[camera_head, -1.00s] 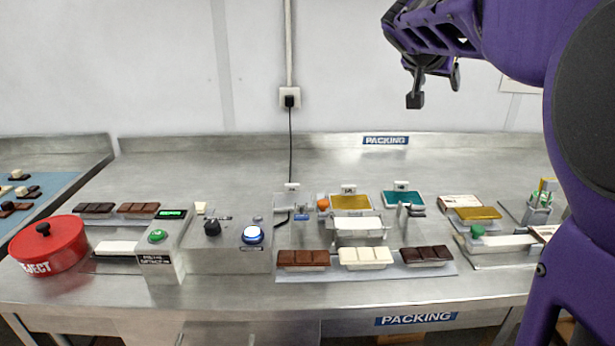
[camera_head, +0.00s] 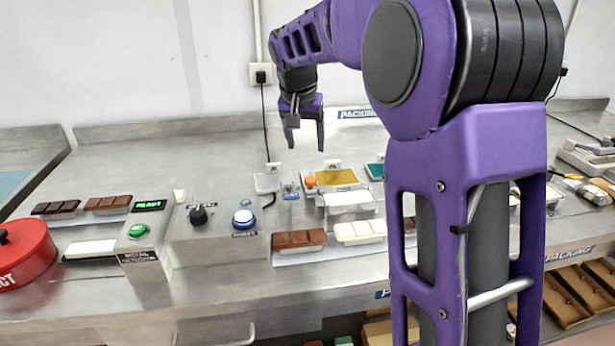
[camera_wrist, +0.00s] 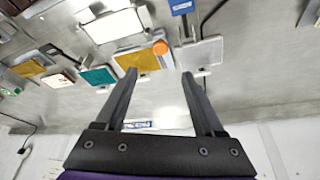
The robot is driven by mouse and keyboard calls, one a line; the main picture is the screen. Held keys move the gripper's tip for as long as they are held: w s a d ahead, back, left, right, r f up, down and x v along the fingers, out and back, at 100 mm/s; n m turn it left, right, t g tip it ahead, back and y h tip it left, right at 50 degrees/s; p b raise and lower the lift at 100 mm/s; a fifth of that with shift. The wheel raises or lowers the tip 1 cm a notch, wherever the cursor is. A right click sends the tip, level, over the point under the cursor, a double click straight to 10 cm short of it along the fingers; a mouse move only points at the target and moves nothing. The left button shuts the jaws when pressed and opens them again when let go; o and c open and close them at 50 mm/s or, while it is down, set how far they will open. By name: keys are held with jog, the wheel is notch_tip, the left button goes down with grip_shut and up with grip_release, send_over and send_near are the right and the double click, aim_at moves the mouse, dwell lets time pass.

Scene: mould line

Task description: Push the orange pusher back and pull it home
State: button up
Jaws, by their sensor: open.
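The orange pusher knob (camera_head: 310,181) sits at the left edge of the mould station, beside a yellow-filled mould (camera_head: 337,177). In the wrist view the orange knob (camera_wrist: 160,47) lies beyond my fingertips, at a corner of the yellow mould (camera_wrist: 140,60). My gripper (camera_head: 305,146) hangs fingers-down above and behind the station, apart from the knob. In the wrist view my gripper (camera_wrist: 159,75) has its two fingers spread with nothing between them. The pusher's body below the knob is hard to make out.
A white tray (camera_head: 349,201) stands in front of the yellow mould. A grey plate (camera_wrist: 203,52) and blue tag (camera_wrist: 181,6) flank the knob. Chocolate bars (camera_head: 299,241) lie in front. A control box with a blue button (camera_head: 244,217) is left. My arm hides the right side.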

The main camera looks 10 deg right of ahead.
aim_at(310, 178)
jog(key=b+x, duration=0.1)
jog(key=x, duration=1.2)
jog(key=shift+w, duration=0.2)
grip_shut()
dwell(0.8)
